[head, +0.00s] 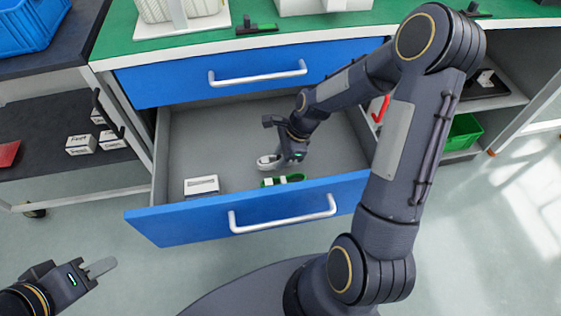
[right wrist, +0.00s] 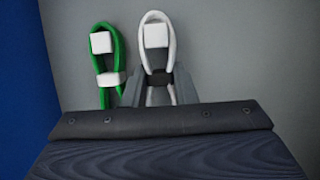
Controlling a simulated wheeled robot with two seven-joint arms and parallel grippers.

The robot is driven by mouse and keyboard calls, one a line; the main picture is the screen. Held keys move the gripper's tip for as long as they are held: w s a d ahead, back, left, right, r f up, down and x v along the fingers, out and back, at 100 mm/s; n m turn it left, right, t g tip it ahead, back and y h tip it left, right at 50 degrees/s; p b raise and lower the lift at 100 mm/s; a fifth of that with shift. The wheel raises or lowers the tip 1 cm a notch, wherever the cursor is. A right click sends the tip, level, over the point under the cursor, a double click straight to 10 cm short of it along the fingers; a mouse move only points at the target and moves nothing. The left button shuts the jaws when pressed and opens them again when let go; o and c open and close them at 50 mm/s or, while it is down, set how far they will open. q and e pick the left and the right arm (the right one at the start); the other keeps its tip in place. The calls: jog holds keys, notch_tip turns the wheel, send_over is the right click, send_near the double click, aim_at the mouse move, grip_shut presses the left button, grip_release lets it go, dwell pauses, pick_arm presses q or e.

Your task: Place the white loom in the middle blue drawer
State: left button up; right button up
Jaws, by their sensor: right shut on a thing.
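The white loom (head: 267,162) is a small looped cable inside the open blue drawer (head: 245,211). My right gripper (head: 287,159) reaches into this drawer and is shut on the loom. In the right wrist view, my right gripper (right wrist: 160,94) has its fingers on either side of the dark band of the white loom (right wrist: 173,42), whose loop and white connector stick out beyond the fingers. I cannot tell whether the loom touches the drawer floor. My left gripper (head: 88,272) is at the lower left, away from the drawer; its jaw opening cannot be made out.
A green loom (head: 284,180) lies in the drawer beside the white one, also in the right wrist view (right wrist: 108,72). A white box (head: 201,186) lies at the drawer's front left. A shut blue drawer (head: 240,75) sits above, under the green worktop (head: 205,43).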

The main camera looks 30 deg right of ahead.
jog(key=shift+f, duration=0.8)
jog(key=shift+f, duration=0.1)
jog(key=o, duration=1)
